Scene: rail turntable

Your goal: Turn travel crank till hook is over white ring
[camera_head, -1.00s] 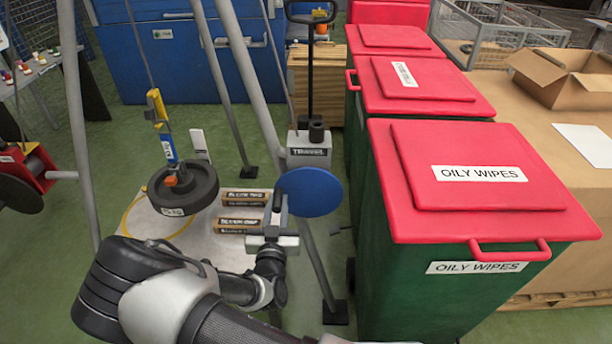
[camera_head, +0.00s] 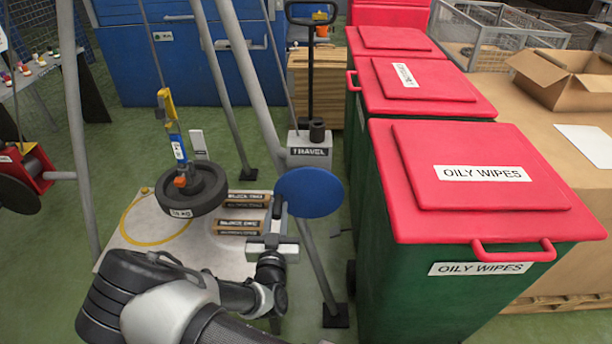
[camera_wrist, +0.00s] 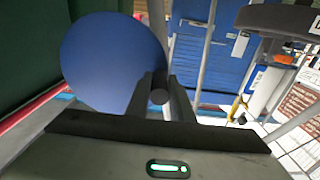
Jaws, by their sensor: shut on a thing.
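The travel crank is a blue disc (camera_head: 312,192) beside a grey box labelled TRAVEL (camera_head: 309,152). My gripper (camera_head: 278,218) is at the disc's left edge; in the wrist view its fingers (camera_wrist: 160,98) are shut around the dark round crank handle (camera_wrist: 159,97), with the blue disc (camera_wrist: 108,62) behind. The yellow hook (camera_head: 166,104) hangs on a line and carries a blue-and-orange piece with a dark round weight (camera_head: 193,190) below. I see no white ring; the weight hides part of the board.
Grey frame legs (camera_head: 228,95) stand around the load. Green bins with red lids (camera_head: 482,175) stand close on the right. A red winch (camera_head: 28,178) is at far left.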

